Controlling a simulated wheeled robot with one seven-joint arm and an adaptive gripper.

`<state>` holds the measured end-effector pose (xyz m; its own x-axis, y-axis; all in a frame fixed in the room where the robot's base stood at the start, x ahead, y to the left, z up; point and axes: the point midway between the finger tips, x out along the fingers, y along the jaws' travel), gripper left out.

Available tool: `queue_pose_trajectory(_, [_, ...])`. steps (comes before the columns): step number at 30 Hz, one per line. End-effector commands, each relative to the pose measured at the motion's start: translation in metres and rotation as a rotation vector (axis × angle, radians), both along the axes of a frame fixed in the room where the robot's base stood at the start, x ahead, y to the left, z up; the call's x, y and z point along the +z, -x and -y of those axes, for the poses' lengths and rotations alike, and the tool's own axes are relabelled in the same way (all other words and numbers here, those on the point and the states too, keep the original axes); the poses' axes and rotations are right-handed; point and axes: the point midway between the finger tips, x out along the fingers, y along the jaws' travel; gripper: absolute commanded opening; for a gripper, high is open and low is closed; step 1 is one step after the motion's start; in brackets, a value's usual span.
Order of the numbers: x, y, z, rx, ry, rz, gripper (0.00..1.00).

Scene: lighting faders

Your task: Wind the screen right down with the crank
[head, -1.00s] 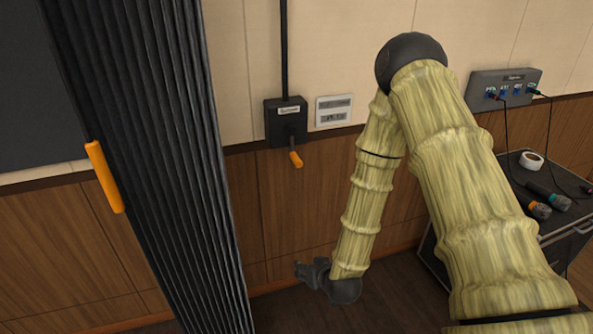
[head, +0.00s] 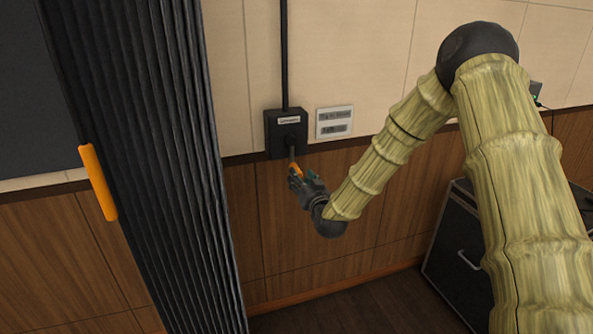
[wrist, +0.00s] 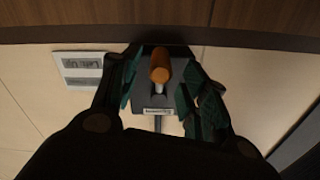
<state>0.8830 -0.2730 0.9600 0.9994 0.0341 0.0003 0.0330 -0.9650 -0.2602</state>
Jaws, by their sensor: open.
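The crank has an orange handle (head: 297,171) that hangs below a black wall box (head: 286,130). In the wrist view the orange handle (wrist: 160,67) points toward the camera, in front of the box (wrist: 158,99). My gripper (head: 297,179) is at the handle in the head view, and its fingers partly cover it. In the wrist view my gripper (wrist: 160,85) is open, with one finger on each side of the handle and visible gaps between. A dark panel (head: 35,80) at the far left may be the screen; I cannot tell.
A small sign (head: 334,122) is right of the box. A black case (head: 462,250) stands on the floor at right.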

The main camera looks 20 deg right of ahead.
Motion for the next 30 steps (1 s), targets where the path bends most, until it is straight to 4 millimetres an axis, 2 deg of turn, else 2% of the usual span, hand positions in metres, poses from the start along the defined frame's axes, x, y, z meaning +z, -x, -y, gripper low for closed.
queue_pose_trajectory(3, [0.001, -0.019, 0.0, 0.0, 0.002, 0.0, 0.45])
queue_pose_trajectory(9, [0.0, -0.042, -0.001, 0.0, 0.001, 0.0, 0.45])
queue_pose_trajectory(15, [0.0, -0.051, -0.002, 0.0, 0.0, 0.0, 0.45])
queue_pose_trajectory(23, [0.0, -0.052, -0.002, 0.0, 0.0, 0.0, 0.45])
queue_pose_trajectory(30, [0.0, -0.052, -0.002, 0.0, 0.0, 0.0, 0.03])
